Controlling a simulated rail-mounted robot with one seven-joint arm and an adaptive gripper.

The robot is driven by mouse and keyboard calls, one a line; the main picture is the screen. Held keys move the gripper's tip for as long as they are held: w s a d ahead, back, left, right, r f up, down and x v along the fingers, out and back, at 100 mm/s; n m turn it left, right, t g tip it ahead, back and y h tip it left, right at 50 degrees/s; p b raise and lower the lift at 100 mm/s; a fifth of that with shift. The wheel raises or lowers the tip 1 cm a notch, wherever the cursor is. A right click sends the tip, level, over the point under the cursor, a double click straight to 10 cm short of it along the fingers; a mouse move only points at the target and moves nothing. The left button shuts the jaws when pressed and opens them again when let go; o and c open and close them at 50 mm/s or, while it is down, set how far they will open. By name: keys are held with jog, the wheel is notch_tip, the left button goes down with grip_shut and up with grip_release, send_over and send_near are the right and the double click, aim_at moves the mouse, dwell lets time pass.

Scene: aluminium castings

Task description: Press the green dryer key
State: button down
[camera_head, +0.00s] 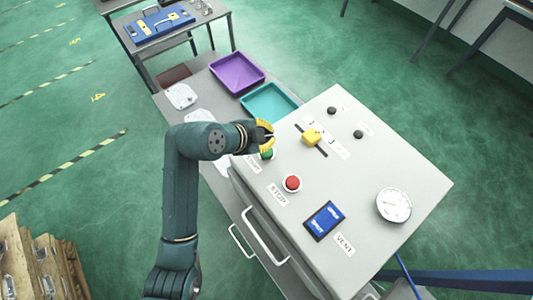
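The green key (267,155) is on the top face of the grey dryer box, near its left edge, partly covered by my gripper. A label beside it is mostly hidden. My gripper (267,136), with yellow parts, is at the end of my dark teal arm and appears just above and beside the green key in the picture. I cannot tell whether it touches the key or how far apart its fingertips are. No held object shows.
The dryer top (365,175) also has a red STOP button (292,183), a yellow slider knob (311,136), two black knobs, a blue VENT switch (324,219) and a gauge (393,204). Purple (238,88) and teal (250,101) trays lie on the bench behind.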

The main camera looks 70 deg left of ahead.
jog(key=shift+f+b, duration=0.8)
jog(key=shift+f, duration=1)
jog(key=shift+f, duration=0.4)
jog(key=shift+f+b, duration=0.5)
jog(key=shift+b, duration=0.05)
dwell(0.5)
jog(key=shift+r+p, duration=0.75)
jog(key=shift+r, duration=0.15)
notch_tip(320, 180, up, 5)
jog(key=p, duration=0.4)
jog(key=shift+r, duration=0.1)
